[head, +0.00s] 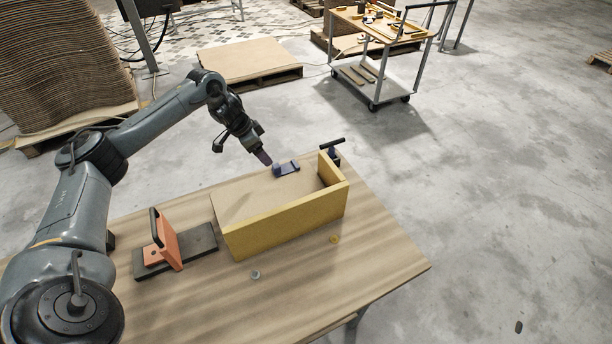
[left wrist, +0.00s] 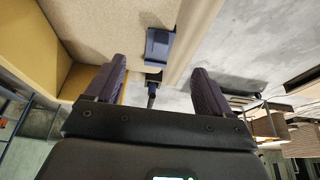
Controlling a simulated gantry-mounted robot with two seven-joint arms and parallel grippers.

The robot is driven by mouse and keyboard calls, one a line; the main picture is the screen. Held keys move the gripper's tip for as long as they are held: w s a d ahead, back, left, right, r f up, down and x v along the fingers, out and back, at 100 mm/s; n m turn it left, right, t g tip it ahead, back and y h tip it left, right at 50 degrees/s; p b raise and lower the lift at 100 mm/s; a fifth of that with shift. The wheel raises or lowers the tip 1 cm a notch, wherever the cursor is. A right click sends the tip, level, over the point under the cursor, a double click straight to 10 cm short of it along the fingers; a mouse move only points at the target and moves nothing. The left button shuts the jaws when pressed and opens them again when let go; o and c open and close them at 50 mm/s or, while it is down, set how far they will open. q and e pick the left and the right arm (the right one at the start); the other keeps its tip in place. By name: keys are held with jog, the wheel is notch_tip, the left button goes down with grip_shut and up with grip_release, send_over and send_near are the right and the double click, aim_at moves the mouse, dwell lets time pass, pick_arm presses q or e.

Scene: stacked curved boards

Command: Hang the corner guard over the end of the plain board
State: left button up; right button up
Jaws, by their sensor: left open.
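A small blue piece (head: 289,168), which looks like the corner guard, lies at the far side of the table beside the tan panel. In the left wrist view the blue piece (left wrist: 158,48) shows ahead of and between my fingers, near the table edge. My left gripper (head: 265,159) is open and empty, close above and to the left of it. Its two dark purple fingers (left wrist: 157,86) stand apart. The flat tan panel (head: 255,190) lies inside yellow walls (head: 290,225). I cannot tell for sure which part is the plain board. My right gripper is not in view.
An orange bracket with a black handle (head: 164,246) stands on a dark plate (head: 203,240) at the left. A black T-handled piece (head: 333,148) is at the far yellow corner. A grey knob (head: 255,275) and yellow disc (head: 334,239) lie in front. The table's right front is clear.

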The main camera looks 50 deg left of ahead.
aim_at(274, 166)
pick_arm(q)
jog(key=b+x, duration=0.1)
jog(key=x, duration=0.4)
jog(key=shift+f, duration=0.25)
jog(key=b+x, duration=0.3)
jog(key=x, duration=0.2)
jog(key=shift+w, duration=0.2)
jog(key=shift+a, duration=0.15)
jog(key=shift+s+f, duration=0.1)
